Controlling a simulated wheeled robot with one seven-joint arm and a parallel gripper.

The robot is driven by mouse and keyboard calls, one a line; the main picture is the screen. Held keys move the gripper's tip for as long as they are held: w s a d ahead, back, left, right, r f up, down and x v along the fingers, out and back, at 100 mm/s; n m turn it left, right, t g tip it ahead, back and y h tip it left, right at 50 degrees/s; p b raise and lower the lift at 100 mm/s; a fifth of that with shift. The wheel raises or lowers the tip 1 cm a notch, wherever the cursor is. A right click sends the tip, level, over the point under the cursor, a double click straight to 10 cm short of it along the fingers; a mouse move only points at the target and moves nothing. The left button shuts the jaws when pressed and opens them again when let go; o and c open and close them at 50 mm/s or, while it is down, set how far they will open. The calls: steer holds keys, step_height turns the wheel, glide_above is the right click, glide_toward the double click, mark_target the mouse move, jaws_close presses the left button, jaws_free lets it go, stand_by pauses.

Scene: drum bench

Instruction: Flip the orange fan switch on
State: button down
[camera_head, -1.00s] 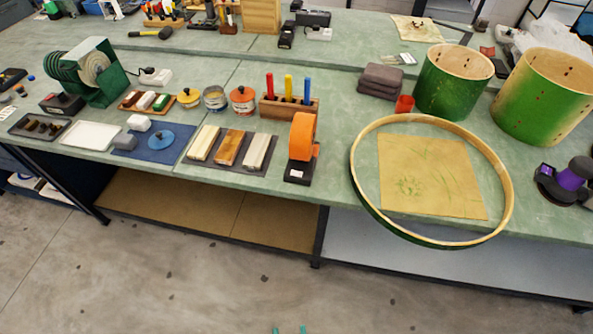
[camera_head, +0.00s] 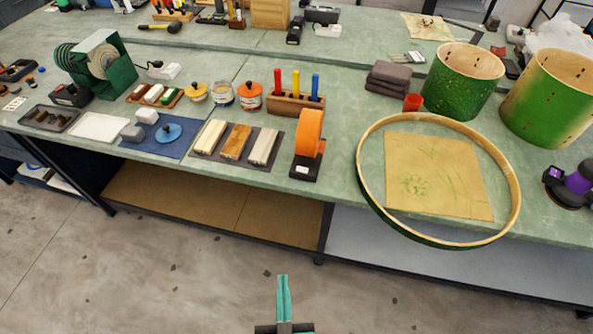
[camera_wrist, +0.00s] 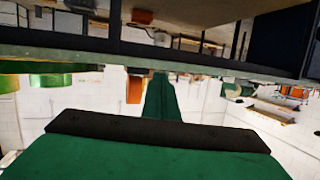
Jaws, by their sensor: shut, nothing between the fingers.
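The orange fan (camera_head: 309,131) stands upright on a dark base (camera_head: 305,166) near the front edge of the bench, right of the wood strips. My gripper (camera_head: 283,279) is shut and empty, low in front of the bench over the floor, well short of the fan. In the wrist view my gripper (camera_wrist: 160,90) fills the lower middle, and an orange shape (camera_wrist: 134,88), likely the fan, shows just left of it.
A wooden hoop (camera_head: 515,195) lies right of the fan around a tan sheet. Green drum shells (camera_head: 460,85) stand behind it. A marker block (camera_head: 296,104) is behind the fan. The bench's front edge and lower shelf lie beyond my gripper; the floor (camera_head: 150,285) is clear.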

steer(key=w+d+r+m+h, duration=0.1)
steer(key=w+r+m+h, duration=0.1)
steer(key=w+r, duration=0.4)
steer(key=w+d+r+m+h, duration=0.2)
steer(key=w+r, duration=0.3)
steer(key=w, duration=1.1)
steer(key=shift+d+r, duration=0.2)
steer(key=shift+r, duration=0.15)
glide_above(302, 169)
steer(key=s+a, duration=0.2)
steer(key=s, duration=0.1)
steer(key=shift+w+d+f, duration=0.15)
steer(key=shift+f, duration=0.5)
steer(key=shift+w+d+f, duration=0.1)
steer(key=shift+f, duration=0.5)
step_height(302, 169, down, 3)
steer(key=shift+a+r, duration=0.1)
steer(key=shift+r, duration=0.1)
steer(key=shift+a+f, duration=0.15)
steer(key=shift+f, duration=0.5)
steer(key=shift+f, duration=0.1)
